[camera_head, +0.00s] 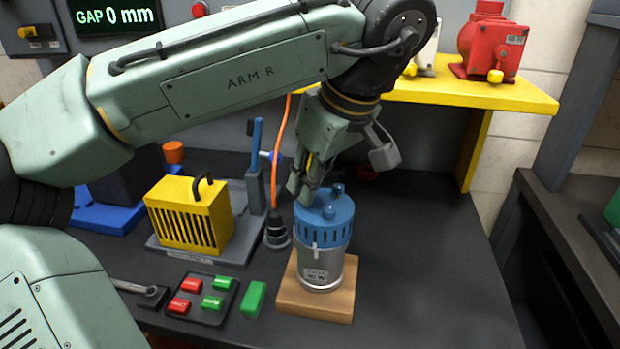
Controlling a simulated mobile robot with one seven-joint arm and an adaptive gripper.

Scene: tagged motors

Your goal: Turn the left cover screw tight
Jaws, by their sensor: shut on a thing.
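A motor with a silver body (321,268) and a blue slotted cover (335,232) stands upright on a wooden block (316,298) on the dark bench. Two blue knobs show on top of the cover, one at the back (338,188) and one nearer the front (328,212). My gripper (301,191) reaches down from above to the left edge of the cover's top. Its fingers are shut on the left cover screw, which they hide. The cover sits on the silver body, with a small pale tag on its front side.
A yellow slotted box (190,215) and a blue-handled lever (256,165) stand to the left. A tray (202,299) of red and green blocks lies front left, with a green block (254,299) beside it. A yellow shelf (470,92) carries a red motor (492,45). A display (116,16) reads GAP 0 mm.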

